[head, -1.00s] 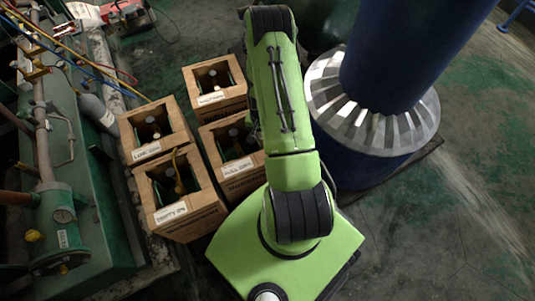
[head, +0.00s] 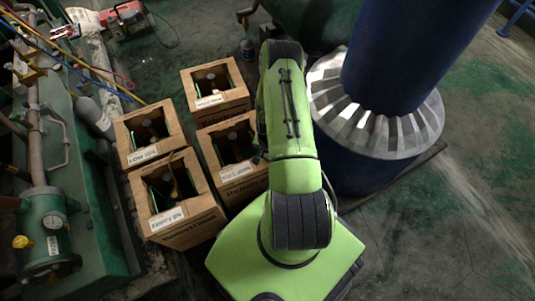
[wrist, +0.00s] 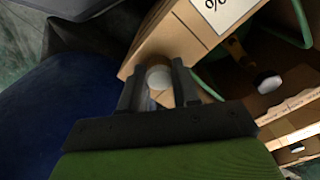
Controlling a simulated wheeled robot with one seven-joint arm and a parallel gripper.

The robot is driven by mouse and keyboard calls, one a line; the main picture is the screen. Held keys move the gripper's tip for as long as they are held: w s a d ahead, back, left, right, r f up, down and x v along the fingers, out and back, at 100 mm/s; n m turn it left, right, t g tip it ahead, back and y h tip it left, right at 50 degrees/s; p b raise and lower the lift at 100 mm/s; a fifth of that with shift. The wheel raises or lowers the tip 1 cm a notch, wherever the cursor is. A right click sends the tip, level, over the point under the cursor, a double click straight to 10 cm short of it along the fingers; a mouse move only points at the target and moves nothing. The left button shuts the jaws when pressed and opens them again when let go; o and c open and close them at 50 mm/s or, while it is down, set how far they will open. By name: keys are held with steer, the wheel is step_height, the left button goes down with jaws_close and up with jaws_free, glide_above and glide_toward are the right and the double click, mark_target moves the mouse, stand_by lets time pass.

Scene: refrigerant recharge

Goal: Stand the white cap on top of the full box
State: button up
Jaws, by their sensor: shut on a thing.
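In the wrist view my gripper (wrist: 156,90) is shut on a small round white cap (wrist: 158,76), which sits between the two fingertips. In the head view my arm hides the gripper and the cap. The full box (head: 228,158) appears to be the wooden box just left of my arm; its label is blurred now. It is open-topped with a dark cylinder inside. In the wrist view a wooden box (wrist: 178,40) with a partly cut-off label is just beyond the fingers; I cannot tell which box it is, nor whether the cap touches it.
Other wooden boxes stand at the back (head: 212,82), left (head: 133,132) and front left (head: 150,225), close together. A blue column with a slatted metal collar (head: 385,135) stands right of my arm. Green machinery (head: 75,180) is on the left. Floor at far right is clear.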

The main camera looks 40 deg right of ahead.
steer(key=o, duration=1)
steer(key=w+a+r+n+t+p, duration=0.1)
steer(key=w+r+p, duration=0.1)
steer(key=r, duration=1.1)
steer(key=w+a+r+n+p, duration=0.2)
steer(key=w+r, duration=0.1)
steer(key=r, duration=1)
steer(key=s+a+r+n+t+h, duration=0.1)
steer(key=a+r, duration=0.2)
steer(key=r, duration=0.4)
steer(key=a+r+n+t, duration=0.1)
steer(key=a+r+n, duration=0.15)
steer(key=r, duration=0.45)
steer(key=s+a+r+n+t, duration=0.1)
steer(key=s+a+r, duration=0.3)
steer(key=s, duration=0.1)
steer(key=s+a+r+n, duration=0.2)
steer(key=s+a+r, duration=0.1)
steer(key=s+r, duration=0.1)
steer(key=s+a+r+n+t+y, duration=0.1)
steer(key=s+a+r+n, duration=0.1)
steer(key=s+a+r, duration=0.2)
steer(key=shift+s+a+t, duration=0.15)
steer(key=shift+s, duration=0.4)
steer(key=shift+s+a+t, duration=0.15)
steer(key=shift+s, duration=0.4)
steer(key=shift+r, duration=0.1)
